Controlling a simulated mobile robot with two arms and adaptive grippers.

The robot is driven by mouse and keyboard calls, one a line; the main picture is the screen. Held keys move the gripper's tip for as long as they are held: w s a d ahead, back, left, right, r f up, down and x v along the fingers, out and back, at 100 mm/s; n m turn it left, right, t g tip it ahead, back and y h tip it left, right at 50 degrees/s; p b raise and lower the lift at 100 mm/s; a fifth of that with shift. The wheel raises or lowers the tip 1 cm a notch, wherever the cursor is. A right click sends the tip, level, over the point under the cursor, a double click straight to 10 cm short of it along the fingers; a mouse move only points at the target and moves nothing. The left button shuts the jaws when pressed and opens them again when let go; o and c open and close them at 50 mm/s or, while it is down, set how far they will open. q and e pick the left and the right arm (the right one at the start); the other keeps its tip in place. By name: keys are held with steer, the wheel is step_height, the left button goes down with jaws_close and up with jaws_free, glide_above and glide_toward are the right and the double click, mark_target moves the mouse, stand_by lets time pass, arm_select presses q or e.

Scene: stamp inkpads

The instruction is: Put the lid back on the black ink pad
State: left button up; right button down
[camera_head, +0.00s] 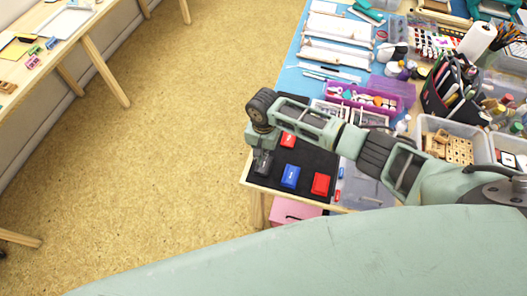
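My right arm reaches in from the right over the black mat (309,158). My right gripper (261,151) points down at the mat's left edge, right above a small dark block (263,164), which looks like the black ink pad or its lid. The gripper's fingers are too small and too overlapped to show whether they are open or shut on it. A red pad (288,140), a blue pad (290,176) and another red pad (320,184) lie on the mat to its right. A separate black lid cannot be made out. My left gripper is out of view.
A purple tray (409,91) of small items, a clear bin of wooden stamps (449,146) and a pen holder (453,87) stand farther back and right. A pink drawer unit (293,213) is below the table's front edge. Open floor lies left of the table.

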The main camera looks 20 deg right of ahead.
mark_target(264, 165)
steer(key=shift+f, duration=0.15)
stand_by(0.3)
steer(key=shift+f+b, duration=2.05)
steer(key=shift+f, duration=1.05)
steer(key=shift+r, duration=0.1)
step_height(264, 165, up, 5)
steer(key=p, duration=0.5)
steer(key=shift+p, duration=0.3)
steer(key=shift+r+p, duration=0.4)
steer(key=shift+r, duration=0.6)
